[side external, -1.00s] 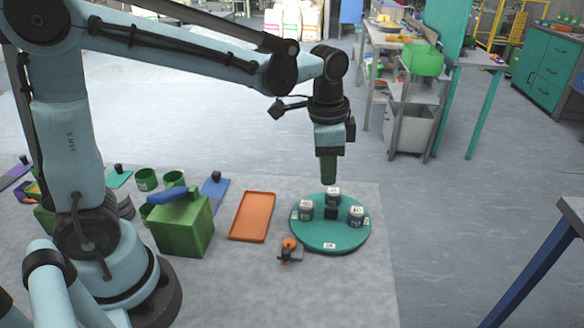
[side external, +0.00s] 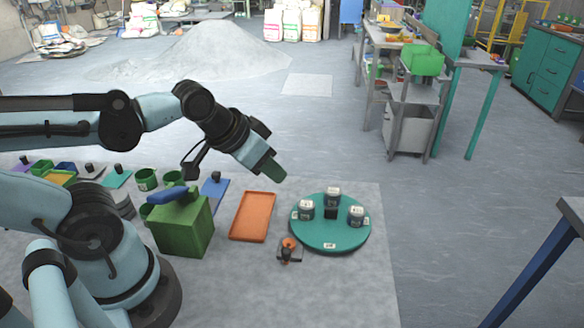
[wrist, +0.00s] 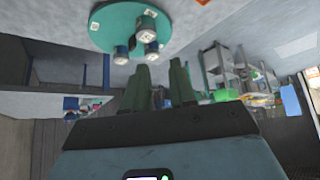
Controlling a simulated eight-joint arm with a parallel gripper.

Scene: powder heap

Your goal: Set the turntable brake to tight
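The teal turntable (side external: 330,240) lies flat on the grey mat in the side view, with several dark, pale-lidded jars and a dark block at its middle. It also shows upside down at the top of the wrist view (wrist: 122,15). The small brake (side external: 289,247), with an orange part and a dark knob, sits on the mat just left of the turntable. Its exact setting is too small to read. My gripper (side external: 276,174) hangs tilted in the air, above and behind the orange tray and turntable. The wrist view shows its two green fingers (wrist: 160,68) apart, with nothing between them.
An orange tray (side external: 252,217) lies left of the brake. A green box (side external: 182,228) with a blue handle on it stands further left. Green cups (side external: 147,179) and small coloured plates are behind it. The mat in front of the turntable is clear.

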